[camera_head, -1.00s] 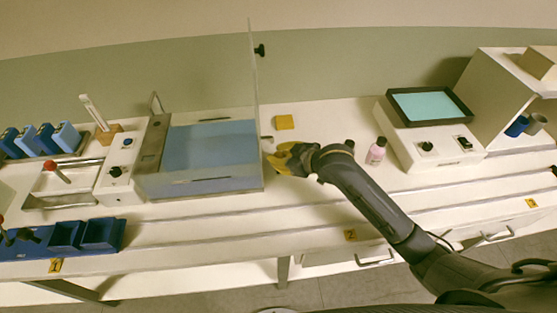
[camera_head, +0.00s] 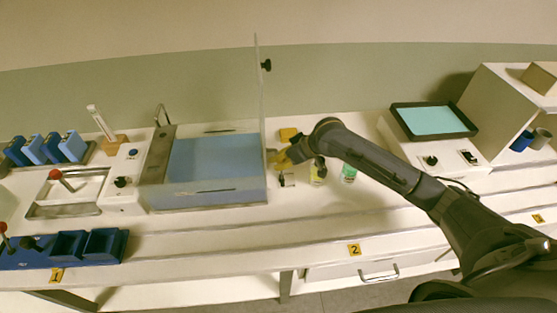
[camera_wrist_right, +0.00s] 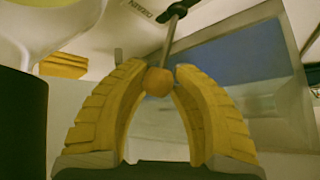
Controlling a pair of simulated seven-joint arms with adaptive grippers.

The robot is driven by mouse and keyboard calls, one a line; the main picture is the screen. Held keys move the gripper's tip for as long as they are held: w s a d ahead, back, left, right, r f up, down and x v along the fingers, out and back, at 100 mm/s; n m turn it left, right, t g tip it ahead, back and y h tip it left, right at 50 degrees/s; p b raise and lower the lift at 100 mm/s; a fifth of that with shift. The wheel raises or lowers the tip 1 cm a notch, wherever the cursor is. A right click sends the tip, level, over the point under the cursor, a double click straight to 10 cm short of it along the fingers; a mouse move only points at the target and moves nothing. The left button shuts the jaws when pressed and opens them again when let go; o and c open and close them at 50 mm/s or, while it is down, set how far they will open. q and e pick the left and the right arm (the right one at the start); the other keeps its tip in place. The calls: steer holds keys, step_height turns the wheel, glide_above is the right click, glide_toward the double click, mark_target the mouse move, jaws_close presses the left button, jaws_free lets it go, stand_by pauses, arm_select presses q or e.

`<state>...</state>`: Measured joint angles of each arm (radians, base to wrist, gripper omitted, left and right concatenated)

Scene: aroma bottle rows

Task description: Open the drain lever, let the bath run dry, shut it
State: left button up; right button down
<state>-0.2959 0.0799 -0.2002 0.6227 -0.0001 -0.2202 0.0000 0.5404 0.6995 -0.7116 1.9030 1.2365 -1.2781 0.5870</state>
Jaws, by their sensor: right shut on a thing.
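The bath (camera_head: 215,188) is a clear-walled tank with blue water (camera_head: 212,157) in it, left of the middle in the head view. My right gripper (camera_head: 281,157) is at the bath's right wall in that view. In the right wrist view the drain lever (camera_wrist_right: 168,42) is a thin metal rod with an orange ball knob (camera_wrist_right: 158,82). The yellow fingers of my right gripper (camera_wrist_right: 160,78) are shut on the knob. A "DRAIN" label (camera_wrist_right: 144,10) shows beside the lever's pivot. My left gripper is not in view.
Small bottles (camera_head: 318,174) (camera_head: 349,173) stand close by, beneath my right arm. A yellow block (camera_head: 289,134) lies behind the gripper. A control box with a teal-topped tray (camera_head: 428,119) is to the right. A tall clear panel (camera_head: 259,90) rises at the bath's right side.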

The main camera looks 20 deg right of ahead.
steer(key=shift+w+d+r, duration=0.1)
steer(key=shift+w+d, duration=0.15)
steer(key=shift+d, duration=0.05)
steer(key=c, duration=1.1)
jaws_free()
steer(key=shift+s, duration=0.1)
steer(key=v, duration=1.1)
steer(key=shift+s+r, duration=0.2)
steer(key=shift+r, duration=0.1)
steer(key=shift+d, duration=0.1)
